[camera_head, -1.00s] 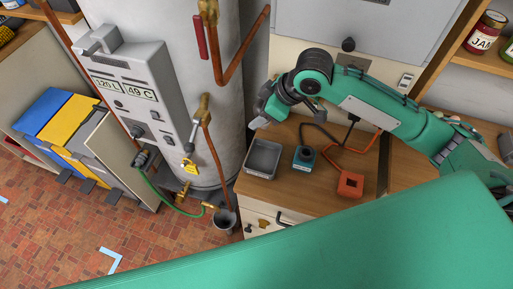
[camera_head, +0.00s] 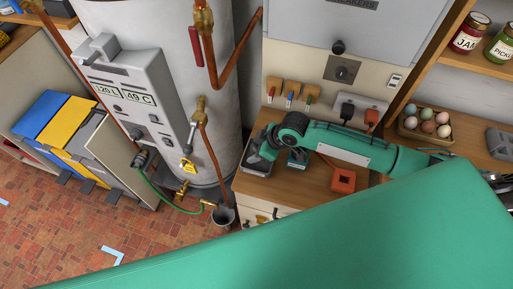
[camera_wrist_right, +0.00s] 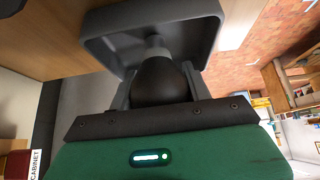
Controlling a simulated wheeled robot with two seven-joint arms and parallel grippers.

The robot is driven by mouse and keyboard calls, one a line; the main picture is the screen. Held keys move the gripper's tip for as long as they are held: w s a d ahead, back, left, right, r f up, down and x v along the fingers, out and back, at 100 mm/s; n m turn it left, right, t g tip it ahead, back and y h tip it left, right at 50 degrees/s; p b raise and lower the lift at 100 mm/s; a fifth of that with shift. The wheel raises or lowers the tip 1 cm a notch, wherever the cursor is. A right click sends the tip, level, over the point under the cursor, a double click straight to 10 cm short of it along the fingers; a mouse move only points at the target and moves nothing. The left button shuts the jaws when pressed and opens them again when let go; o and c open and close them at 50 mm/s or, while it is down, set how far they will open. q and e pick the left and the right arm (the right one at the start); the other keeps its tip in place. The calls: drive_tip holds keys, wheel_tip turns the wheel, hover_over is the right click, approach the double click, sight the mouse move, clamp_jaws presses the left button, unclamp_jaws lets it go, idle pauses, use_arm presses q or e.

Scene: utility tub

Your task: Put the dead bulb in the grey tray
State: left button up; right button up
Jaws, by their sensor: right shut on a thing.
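The dead bulb (camera_wrist_right: 160,82) is dark with a pale base, and it sits between the fingers of my right gripper (camera_wrist_right: 160,92) in the right wrist view. The gripper is shut on it. The grey tray (camera_wrist_right: 205,14) lies just past the bulb, whose base end overlaps the tray's inside in this view. Whether the bulb touches the tray is not clear. In the head view my right gripper (camera_head: 260,147) is over the tray (camera_head: 253,170) and hides part of it; the bulb is not distinguishable there. My left gripper is out of view.
On the wooden worktop, a teal block (camera_head: 298,160) stands right of the tray and an orange box (camera_head: 343,181) farther right. An egg tray (camera_head: 405,128) stands farther right. The boiler tank (camera_head: 215,100) rises at the left. A small bucket (camera_head: 223,217) is below.

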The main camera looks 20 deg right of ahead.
drive_tip(key=shift+f, duration=0.15)
drive_tip(key=o, duration=1)
drive_tip(key=shift+c, duration=0.2)
drive_tip(key=shift+r, duration=0.2)
drive_tip(key=shift+d+r, duration=0.15)
drive_tip(key=shift+d, duration=0.05)
drive_tip(key=b+v, duration=0.2)
drive_tip(key=v, duration=0.9)
drive_tip(key=shift+s+r, duration=0.15)
drive_tip(key=shift+r, duration=0.05)
